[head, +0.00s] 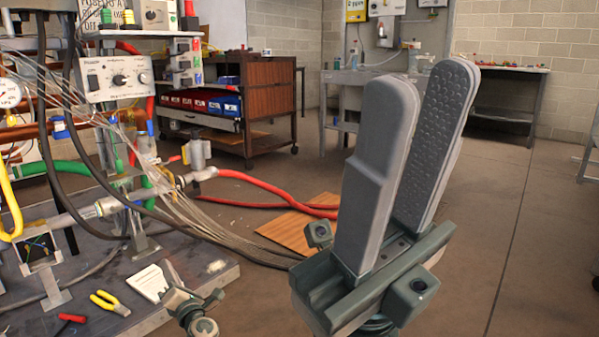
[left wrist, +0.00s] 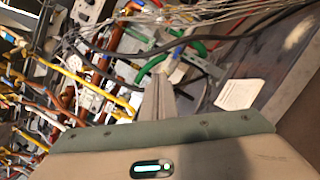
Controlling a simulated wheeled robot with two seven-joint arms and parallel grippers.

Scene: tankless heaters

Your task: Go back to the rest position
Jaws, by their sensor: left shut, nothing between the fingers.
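My right gripper (head: 421,88) stands large at the right of the head view, fingers pointing up. Its two grey padded fingers are apart, with nothing between them. My left gripper (head: 188,305) shows small and low at the bottom of the head view, beside the grey platform. In the left wrist view my left gripper (left wrist: 159,98) has its fingers together and empty, pointing toward the pipes and hoses. A white card (head: 149,283) lies on the platform just left of it; it also shows in the left wrist view (left wrist: 240,94).
The pipe rig with a control box (head: 117,78) and cables fills the left, on a grey platform (head: 222,268). Yellow pliers (head: 110,302) lie on it. Red hoses (head: 262,188) cross the floor. A wooden cabinet (head: 272,95) stands behind. Floor at the right is clear.

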